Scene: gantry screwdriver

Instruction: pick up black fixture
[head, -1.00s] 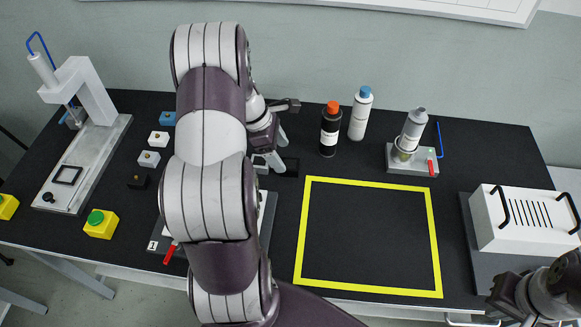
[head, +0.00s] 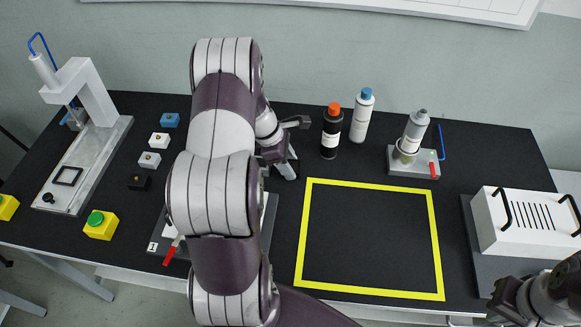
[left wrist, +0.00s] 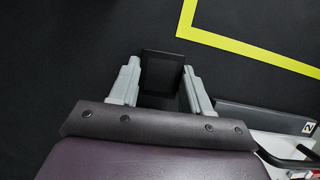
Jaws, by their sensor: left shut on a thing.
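My left gripper (left wrist: 160,75) points down over the black table and is shut on the black fixture (left wrist: 162,72). In the left wrist view the fixture is a dark rectangular piece between the two grey fingers, hard to tell from the table behind it. I cannot tell whether it touches the table. In the head view the left fingers (head: 286,168) are left of the yellow outline, and the fixture is not clearly seen there. Only part of my right arm shows in the lower right corner; its fingers are out of frame.
Two bottles (head: 331,132) stand behind the yellow-outlined area (head: 309,225), which is empty. A bottle holder (head: 412,162) is at back right and a white slotted box (head: 522,218) at right. Small blocks (head: 150,159), a green button (head: 97,217) and a screwdriver gantry (head: 95,95) are at left.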

